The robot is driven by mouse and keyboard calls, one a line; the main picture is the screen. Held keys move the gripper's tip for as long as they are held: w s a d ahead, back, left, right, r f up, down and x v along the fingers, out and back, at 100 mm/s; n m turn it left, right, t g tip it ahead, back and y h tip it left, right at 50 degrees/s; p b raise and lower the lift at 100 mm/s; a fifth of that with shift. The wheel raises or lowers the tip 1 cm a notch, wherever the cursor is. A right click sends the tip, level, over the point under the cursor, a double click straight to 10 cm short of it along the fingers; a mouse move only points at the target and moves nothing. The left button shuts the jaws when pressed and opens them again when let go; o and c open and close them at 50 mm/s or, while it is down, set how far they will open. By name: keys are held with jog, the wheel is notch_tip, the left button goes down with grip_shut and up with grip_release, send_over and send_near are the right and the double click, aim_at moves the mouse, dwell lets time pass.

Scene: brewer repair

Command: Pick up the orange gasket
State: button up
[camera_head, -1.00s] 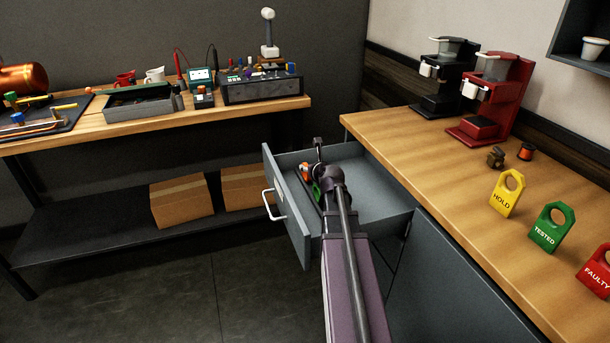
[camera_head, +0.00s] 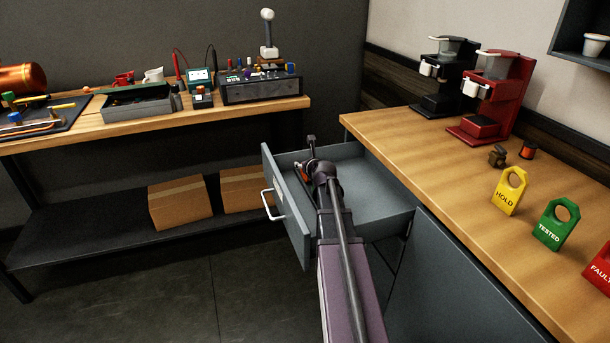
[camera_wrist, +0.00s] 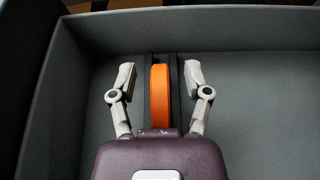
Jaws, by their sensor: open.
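The orange gasket (camera_wrist: 160,95) shows in the wrist view as an upright orange band in a narrow dark slotted holder (camera_wrist: 145,62) inside the grey drawer. My gripper (camera_wrist: 160,78) is open, with one pale finger on each side of the gasket and a gap on both sides. Its height above the gasket cannot be told. In the head view only a small bit of orange (camera_head: 304,171) shows beside my wrist; my arm hides the rest. The open drawer (camera_head: 380,190) is under the right-hand counter.
The drawer's walls stand close around my gripper, and the drawer floor to the right is bare. The wooden counter (camera_head: 430,150) holds coffee machines, a yellow HOLD tag (camera_head: 509,191), a green TESTED tag (camera_head: 555,224) and a red FAULTY tag. A workbench (camera_head: 140,120) stands at the left.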

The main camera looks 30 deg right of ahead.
jog(key=shift+a, duration=0.1)
jog(key=shift+c, duration=0.2)
grip_shut()
jog(key=shift+r, duration=0.2)
notch_tip(320, 180, up, 10)
jog(key=p, duration=1)
jog(key=shift+f, duration=0.2)
dwell(0.6)
